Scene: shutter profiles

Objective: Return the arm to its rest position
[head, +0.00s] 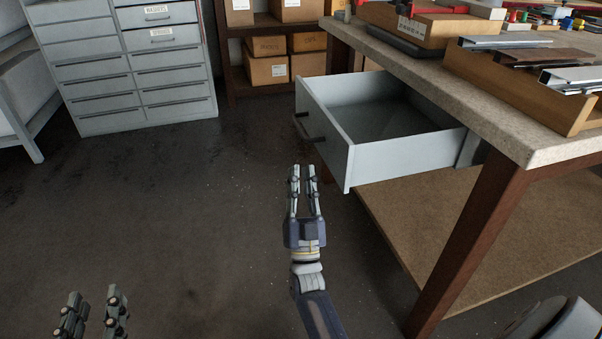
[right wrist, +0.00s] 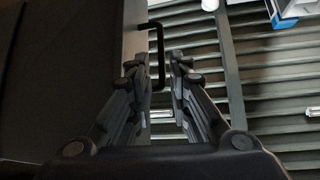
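My right gripper (head: 302,173) is raised over the floor just in front of the open drawer (head: 346,164) under the workbench. Its fingers are parallel, with a gap and nothing between them. In the right wrist view, the same gripper (right wrist: 158,66) shows open fingers with the drawer's black handle (right wrist: 160,50) beyond their tips. In the head view the handle (head: 308,131) is apart from the fingers. My left gripper (head: 94,297) shows only by its fingers at the bottom left. They are apart and empty.
The workbench (head: 548,147) stands at the right, holding a wooden tray (head: 508,82) of metal profiles. A grey drawer cabinet (head: 125,72) stands at the back left, beside a shelf with cardboard boxes (head: 268,70). The floor at left and centre is clear.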

